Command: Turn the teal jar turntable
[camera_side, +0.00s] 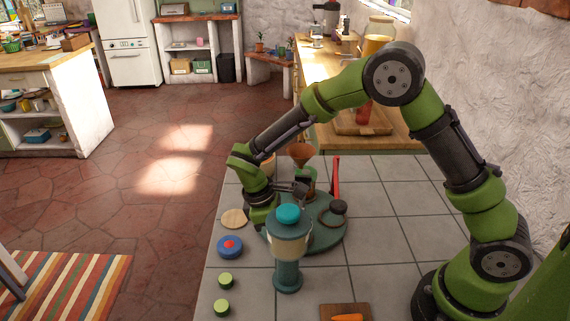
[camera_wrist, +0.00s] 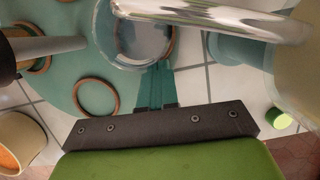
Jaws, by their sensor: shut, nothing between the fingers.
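The teal turntable (camera_side: 325,238) is a round disc on the tiled counter, partly hidden behind a tall teal-lidded canister in the side view. It fills the upper left of the wrist view (camera_wrist: 65,75), where brown rings lie on it. My gripper (camera_side: 299,188) is low over the turntable's left part. In the wrist view my narrow fingers (camera_wrist: 156,72) are together and empty, pointing at a round clear vessel (camera_wrist: 140,42) on the disc. I cannot tell whether they touch it.
The teal-lidded canister (camera_side: 288,262) stands close in front of the turntable. To the left lie a pale round disc (camera_side: 234,218), a blue disc with a red centre (camera_side: 229,247) and green slices (camera_side: 225,280). A board with a carrot (camera_side: 345,312) is at the front. Right-hand tiles are clear.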

